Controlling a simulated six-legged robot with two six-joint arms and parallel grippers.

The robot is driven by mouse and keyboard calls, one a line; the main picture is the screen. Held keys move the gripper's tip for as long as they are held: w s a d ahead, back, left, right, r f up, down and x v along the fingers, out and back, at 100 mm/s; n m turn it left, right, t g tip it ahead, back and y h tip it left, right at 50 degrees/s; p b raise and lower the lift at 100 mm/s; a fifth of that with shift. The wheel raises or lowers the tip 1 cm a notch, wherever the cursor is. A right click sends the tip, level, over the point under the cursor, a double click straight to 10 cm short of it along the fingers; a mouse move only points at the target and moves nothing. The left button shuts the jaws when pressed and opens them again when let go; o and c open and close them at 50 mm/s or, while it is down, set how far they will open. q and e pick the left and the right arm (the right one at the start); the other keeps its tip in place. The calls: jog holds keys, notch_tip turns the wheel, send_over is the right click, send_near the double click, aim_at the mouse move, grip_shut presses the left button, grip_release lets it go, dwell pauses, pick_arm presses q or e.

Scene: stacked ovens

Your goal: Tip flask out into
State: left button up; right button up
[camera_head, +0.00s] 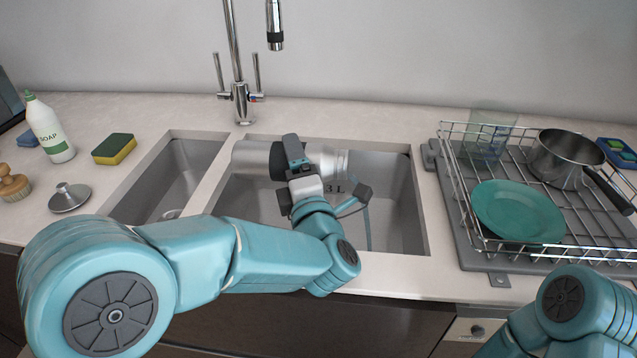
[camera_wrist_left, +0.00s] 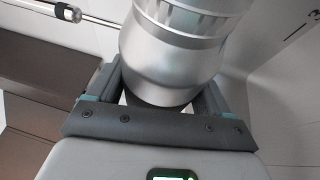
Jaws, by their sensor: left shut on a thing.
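A silver metal flask (camera_head: 252,158) lies on its side in the air over the large sink basin (camera_head: 400,215), with its narrower ribbed end (camera_head: 328,160) to the right. In the left wrist view the flask (camera_wrist_left: 175,60) sits between both fingers of the left gripper (camera_wrist_left: 160,98). A thin bluish streak (camera_head: 368,230), looking like liquid, runs down into the basin right of the gripper. Its upper start is partly hidden by my wrist. My right arm shows at the lower right, but its gripper is out of view.
A chrome tap (camera_head: 240,95) stands behind the sink, with a spout hanging above. A smaller basin (camera_head: 172,180) is left. Soap bottle (camera_head: 50,130), sponge (camera_head: 114,149), brush (camera_head: 12,185) and metal lid (camera_head: 70,197) stand left. A rack (camera_head: 455,190) holds a plate (camera_head: 518,211), pot (camera_head: 562,160) and glass (camera_head: 490,133).

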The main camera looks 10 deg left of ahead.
dwell(0.4)
pick_arm(q)
jog(key=shift+d+f+m+b, duration=0.1)
jog(key=shift+m+b, duration=0.3)
jog(key=shift+b, duration=0.15)
jog(key=shift+d+m+t+b, duration=0.15)
jog(key=shift+m+t+b, duration=0.25)
jog(key=shift+m, duration=0.2)
dwell(0.9)
